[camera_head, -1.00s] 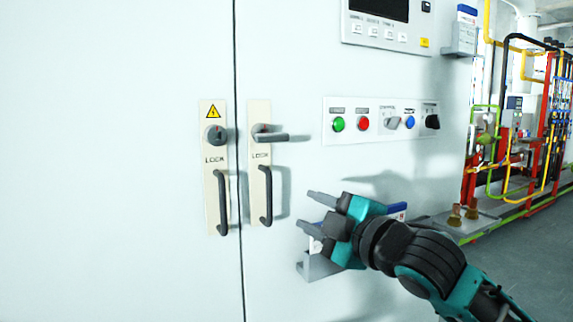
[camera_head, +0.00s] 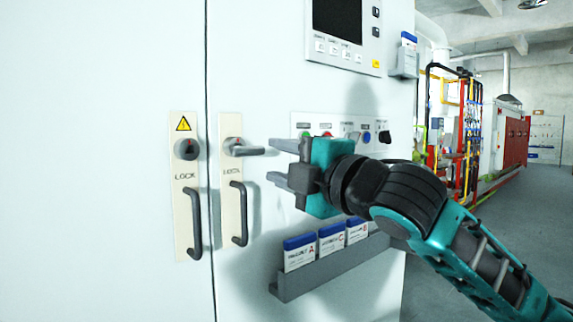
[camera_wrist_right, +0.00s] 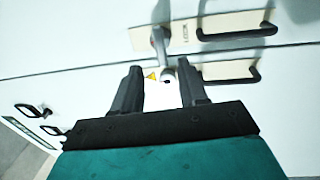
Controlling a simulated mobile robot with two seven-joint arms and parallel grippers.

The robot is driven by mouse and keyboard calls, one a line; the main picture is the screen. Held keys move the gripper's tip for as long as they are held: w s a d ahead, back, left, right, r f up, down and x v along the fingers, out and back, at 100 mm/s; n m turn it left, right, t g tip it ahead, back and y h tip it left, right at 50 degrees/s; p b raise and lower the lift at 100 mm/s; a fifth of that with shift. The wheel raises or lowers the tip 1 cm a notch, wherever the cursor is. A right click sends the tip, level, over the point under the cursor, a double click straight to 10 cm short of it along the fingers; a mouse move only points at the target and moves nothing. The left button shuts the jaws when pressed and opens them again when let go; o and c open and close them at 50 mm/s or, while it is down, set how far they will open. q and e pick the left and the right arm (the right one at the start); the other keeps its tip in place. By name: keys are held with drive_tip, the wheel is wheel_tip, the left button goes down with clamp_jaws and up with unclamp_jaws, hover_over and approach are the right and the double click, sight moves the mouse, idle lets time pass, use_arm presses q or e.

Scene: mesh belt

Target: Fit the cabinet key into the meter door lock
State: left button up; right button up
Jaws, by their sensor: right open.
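My right gripper (camera_head: 277,163) is open and points left, just right of the lever handle (camera_head: 250,150) on the right lock plate (camera_head: 232,180). The round lock (camera_head: 187,148) sits on the left plate (camera_head: 185,220), under a yellow warning sticker (camera_head: 183,124). In the right wrist view, the open gripper (camera_wrist_right: 160,72) has the round lock (camera_wrist_right: 168,75) and the sticker (camera_wrist_right: 150,76) showing between its fingers. Nothing is held between the fingertips. I cannot make out a separate key. My left gripper is not in view.
Dark pull handles (camera_head: 194,222) hang below the locks. A grey holder (camera_head: 330,270) with several blue-topped cards is mounted under my right gripper. A button panel (camera_head: 350,128) is partly behind it. Pipes and open floor lie right.

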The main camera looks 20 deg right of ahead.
sight(251, 151)
drive_tip(key=p+x, duration=0.1)
drive_tip(key=x, duration=0.4)
drive_tip(key=shift+w+a+r, duration=0.1)
drive_tip(key=shift+w+r, duration=0.05)
drive_tip(key=shift+r, duration=0.05)
drive_tip(key=shift+p+x, duration=1)
drive_tip(key=shift+x, duration=0.3)
drive_tip(key=shift+w+a+f, duration=0.1)
drive_tip(key=shift+w, duration=0.2)
clamp_jaws()
